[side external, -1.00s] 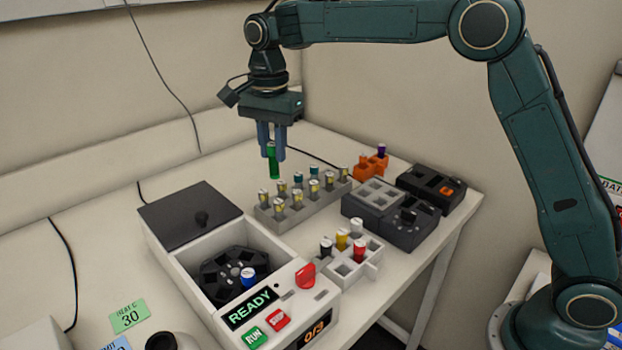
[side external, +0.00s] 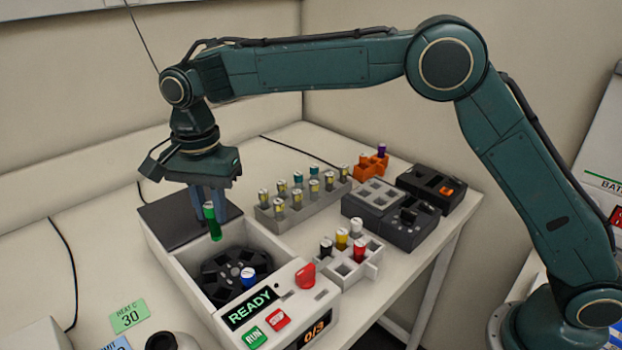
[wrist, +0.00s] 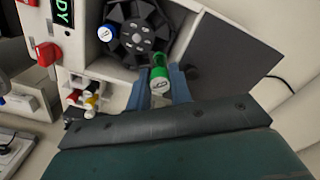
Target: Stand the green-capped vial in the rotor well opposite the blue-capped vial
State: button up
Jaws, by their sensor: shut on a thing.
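My gripper (side external: 209,206) is shut on the green-capped vial (side external: 213,224) and holds it upright, in the air above the back part of the centrifuge. The vial also shows between the fingers in the wrist view (wrist: 160,80). The black rotor (side external: 222,270) lies in the open white centrifuge box, below and in front of the vial. The blue-capped vial (side external: 248,277) stands in a rotor well on the side near the front panel; it also shows in the wrist view (wrist: 105,33). The rotor well across from it is hard to make out.
The dark lid (side external: 175,215) lies open behind the rotor chamber. The chamber's white walls and the front panel (side external: 275,302), with a READY display and buttons, surround the rotor. A grey rack (side external: 300,207) of several vials and a white rack (side external: 350,268) with coloured caps stand to the right.

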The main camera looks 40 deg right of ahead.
aim_at(216, 237)
jog(key=shift+f, duration=0.15)
jog(key=shift+f, duration=2.15)
jog(key=shift+f, duration=2.05)
dwell(1.2)
jog(key=o, duration=0.8)
jog(key=shift+o, duration=0.2)
jog(key=shift+w+r, duration=0.1)
